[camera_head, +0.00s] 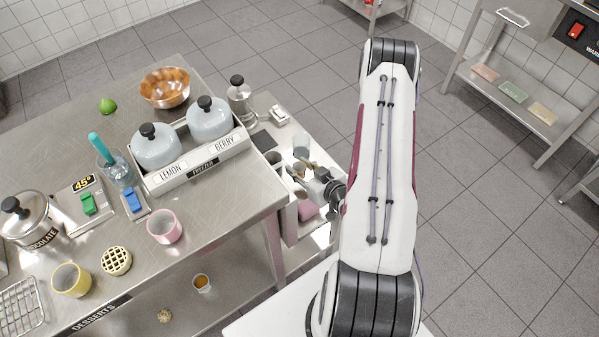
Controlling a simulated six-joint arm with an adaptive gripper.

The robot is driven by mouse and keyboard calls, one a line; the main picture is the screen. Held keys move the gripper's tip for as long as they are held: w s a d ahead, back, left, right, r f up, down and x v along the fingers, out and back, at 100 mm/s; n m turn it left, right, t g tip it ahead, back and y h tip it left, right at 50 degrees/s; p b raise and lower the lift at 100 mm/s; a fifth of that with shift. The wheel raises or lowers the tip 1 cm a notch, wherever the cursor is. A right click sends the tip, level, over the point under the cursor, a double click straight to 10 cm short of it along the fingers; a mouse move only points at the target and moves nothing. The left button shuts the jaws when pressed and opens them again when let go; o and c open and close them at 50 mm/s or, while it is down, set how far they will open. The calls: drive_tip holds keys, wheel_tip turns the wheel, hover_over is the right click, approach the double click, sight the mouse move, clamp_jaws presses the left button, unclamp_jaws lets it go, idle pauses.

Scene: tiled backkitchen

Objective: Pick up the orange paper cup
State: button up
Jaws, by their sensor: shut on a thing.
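My gripper (309,177) is at the right end of a low white side surface, reaching in from the right. Its fingers are shut on a small brownish-orange cup (298,170), which looks like the orange paper cup. The cup is small and partly hidden by the fingers, so I cannot tell whether it touches the surface below.
A grey cup (301,146) and a dark cup (273,158) stand close to the gripper. A pink item (307,210) lies below it. The steel counter (222,190) with freezer tubs (208,120) is to the left. A metal canister (239,98) stands behind.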

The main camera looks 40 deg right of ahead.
drive_tip(key=shift+r, duration=2.4)
